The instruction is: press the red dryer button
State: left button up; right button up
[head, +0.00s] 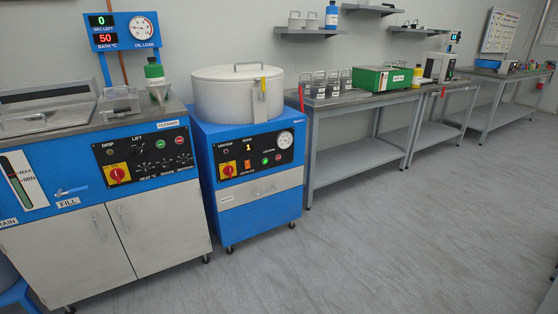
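A blue cabinet (246,215) with a round white lidded drum (222,98) stands left of centre; it looks like the dryer. Its black front panel (240,150) has a small red button (278,159), with a lit green button (265,161) just to its left. A red rotary switch (228,171) on a yellow plate sits lower left on the panel. An orange rocker (247,164) and a display reading 1 are near the panel's middle. The drum's lid looks closed. Neither of my grippers is in view.
A blue cleaner cabinet (100,180) stands to the left, with its own red and green buttons. Steel tables (363,104) line the wall to the right, holding a green box (384,78) and other equipment. The grey floor (400,230) in front is clear.

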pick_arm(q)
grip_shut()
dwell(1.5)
